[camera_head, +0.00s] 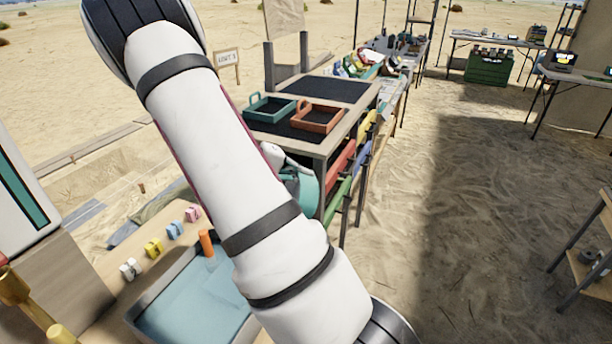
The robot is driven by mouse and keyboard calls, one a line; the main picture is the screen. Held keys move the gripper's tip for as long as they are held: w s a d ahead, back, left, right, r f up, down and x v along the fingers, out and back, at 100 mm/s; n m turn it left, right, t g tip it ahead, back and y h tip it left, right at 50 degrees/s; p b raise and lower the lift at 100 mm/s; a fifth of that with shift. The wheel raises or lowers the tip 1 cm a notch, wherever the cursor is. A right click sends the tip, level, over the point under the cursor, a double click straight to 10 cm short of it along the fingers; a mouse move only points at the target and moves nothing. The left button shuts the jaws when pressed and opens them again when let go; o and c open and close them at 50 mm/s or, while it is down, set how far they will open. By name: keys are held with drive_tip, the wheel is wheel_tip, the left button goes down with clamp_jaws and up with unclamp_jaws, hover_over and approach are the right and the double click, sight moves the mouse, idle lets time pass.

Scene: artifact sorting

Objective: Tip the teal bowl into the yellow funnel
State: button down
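A teal rounded shape (304,190), which looks like the teal bowl, shows partly past the right edge of my arm, in front of the wooden bench. My arm hides the rest of it, so I cannot tell its tilt or contents. A pale grey-white piece at its top looks like part of my gripper (284,160); the fingertips are hidden, and whether they grip the bowl is unclear. I cannot make out a yellow funnel; gold-yellow parts (18,290) at the lower left edge are cut off and unclear.
A grey tray with blue-teal content (150,318) lies below my arm, beside small coloured blocks (153,248) and an orange cylinder (206,242). A teal tray (262,118) and an orange tray (318,128) stand on the bench (308,149). Sand on the right is open.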

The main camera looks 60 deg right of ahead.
wheel_tip(320, 180, up, 6)
drive_tip(key=w+a+t+y+p, duration=0.2)
drive_tip(key=t+y+p, duration=0.6)
drive_tip(key=y+p, duration=0.2)
drive_tip(key=shift+a+p, duration=0.3)
drive_tip(key=shift+p, duration=0.6)
idle(0.3)
idle(0.3)
